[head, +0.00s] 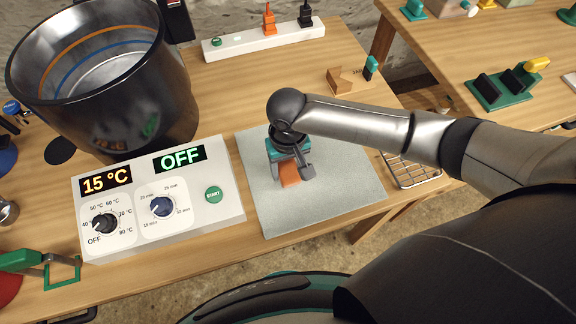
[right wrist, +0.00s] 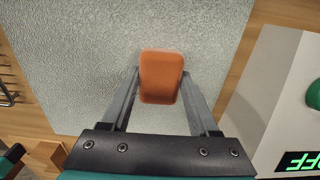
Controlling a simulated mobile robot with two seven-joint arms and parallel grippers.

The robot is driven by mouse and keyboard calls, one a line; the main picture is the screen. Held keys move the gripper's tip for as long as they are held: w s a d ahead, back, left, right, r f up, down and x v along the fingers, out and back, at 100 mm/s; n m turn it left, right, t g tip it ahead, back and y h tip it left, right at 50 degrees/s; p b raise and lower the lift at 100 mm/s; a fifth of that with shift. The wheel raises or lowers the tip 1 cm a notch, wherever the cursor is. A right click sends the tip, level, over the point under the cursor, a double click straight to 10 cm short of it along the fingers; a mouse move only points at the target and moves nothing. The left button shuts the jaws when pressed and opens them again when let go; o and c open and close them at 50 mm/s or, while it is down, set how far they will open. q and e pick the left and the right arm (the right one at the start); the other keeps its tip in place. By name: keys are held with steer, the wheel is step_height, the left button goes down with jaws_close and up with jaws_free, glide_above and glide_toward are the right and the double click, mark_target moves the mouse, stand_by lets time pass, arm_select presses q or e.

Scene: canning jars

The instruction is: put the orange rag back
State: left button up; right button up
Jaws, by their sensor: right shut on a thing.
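The orange rag (head: 289,175) is a small folded block in the head view, below my right gripper (head: 291,166). In the right wrist view, the rag (right wrist: 161,76) sits between the two grey fingers of the gripper (right wrist: 160,88), which are shut on its sides. Rag and gripper are over the pale grey textured mat (head: 340,195). I cannot tell whether the rag touches the mat. The gripper body hides part of the rag in the head view. My left gripper is not in view.
A white control box (head: 160,236) reading 15 °C and OFF stands left of the mat, with a large dark pot (head: 150,112) behind it. A white power strip (head: 262,41) lies at the back. A wire rack (head: 412,172) is at right. The mat's near part is clear.

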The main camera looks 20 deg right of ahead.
mark_target(288, 169)
steer(key=shift+f, duration=0.15)
steer(key=o, duration=1.2)
step_height(288, 169, up, 12)
steer(key=p, duration=0.3)
steer(key=shift+r, duration=0.2)
